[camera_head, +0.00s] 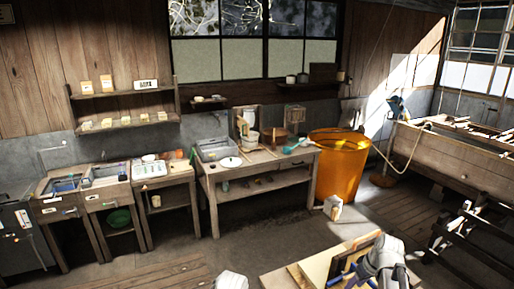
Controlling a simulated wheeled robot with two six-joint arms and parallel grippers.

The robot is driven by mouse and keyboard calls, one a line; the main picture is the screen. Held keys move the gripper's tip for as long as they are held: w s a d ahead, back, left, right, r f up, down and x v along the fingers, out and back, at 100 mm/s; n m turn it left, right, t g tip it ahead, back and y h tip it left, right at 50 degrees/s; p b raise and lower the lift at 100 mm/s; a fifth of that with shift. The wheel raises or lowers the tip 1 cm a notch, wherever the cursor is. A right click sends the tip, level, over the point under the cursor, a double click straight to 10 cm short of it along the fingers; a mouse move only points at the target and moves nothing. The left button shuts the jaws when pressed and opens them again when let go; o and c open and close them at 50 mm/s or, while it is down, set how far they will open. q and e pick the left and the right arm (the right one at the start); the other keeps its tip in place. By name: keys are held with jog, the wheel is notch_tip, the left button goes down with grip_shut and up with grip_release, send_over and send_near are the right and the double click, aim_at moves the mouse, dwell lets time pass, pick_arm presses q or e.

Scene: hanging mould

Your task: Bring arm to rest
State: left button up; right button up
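A pale grey part of my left arm just enters at the bottom edge, left of centre; its fingers are out of the picture. My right arm shows as a grey and white part (385,262) at the bottom right, over a near wooden surface. Its fingertips cannot be made out, so I cannot tell whether it is open or shut. Wooden boards or frames (318,268) and blue pieces (345,277) lie or stand right beside it. I cannot tell whether it touches them.
A workbench (262,178) with tools and tubs stands along the back wall. An orange barrel (341,165) is right of it. Sinks (105,174) stand at the left. A large wooden vat (450,160) is at the right. The middle floor (262,235) is mostly clear.

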jog(key=s+a+m+g+h, duration=0.1)
jog(key=s+a+m, duration=0.1)
jog(key=s+a, duration=0.5)
jog(key=s+a+m+g+h, duration=0.1)
jog(key=s+a, duration=0.2)
jog(key=a, duration=0.8)
jog(key=s+a+f+n+b, duration=0.1)
jog(key=s+a+f+b, duration=0.1)
jog(key=a+f+b, duration=0.3)
jog(key=s+a+f+n+g+b, duration=0.1)
jog(key=a+f+b, duration=0.4)
jog(key=f+b, duration=0.6)
jog(key=s+f+n, duration=0.1)
jog(key=s, duration=0.1)
jog(key=shift+s+a+f+h+b, duration=0.3)
jog(key=shift+a+h+b, duration=0.05)
jog(key=shift+h+b, duration=0.05)
